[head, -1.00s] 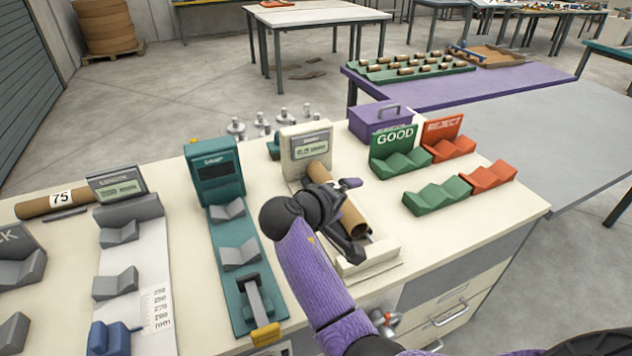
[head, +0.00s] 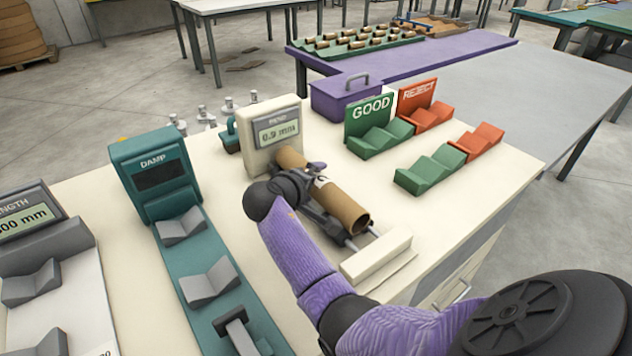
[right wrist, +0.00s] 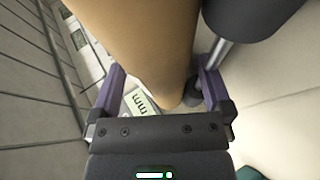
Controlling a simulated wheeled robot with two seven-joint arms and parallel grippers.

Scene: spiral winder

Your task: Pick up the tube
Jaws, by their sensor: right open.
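The brown cardboard tube (head: 346,207) lies on the bend gauge (head: 270,134), whose display reads 0.9 mm. The tube slopes from the display toward the front right, with metal rods beside its near end. My right gripper (head: 317,178) is at the tube's middle and hides part of it. In the right wrist view the tube (right wrist: 140,40) passes between the purple fingers of the right gripper (right wrist: 160,88), which are open with a gap beside it. My left gripper is out of view.
The teal DAMP station (head: 157,172) stands left of the gauge, and the length station (head: 30,222) farther left. Green GOOD cradles (head: 380,136) and red REJECT cradles (head: 433,116) stand to the right. A purple box (head: 345,97) is behind. Several tubes lie on a far green tray (head: 400,45).

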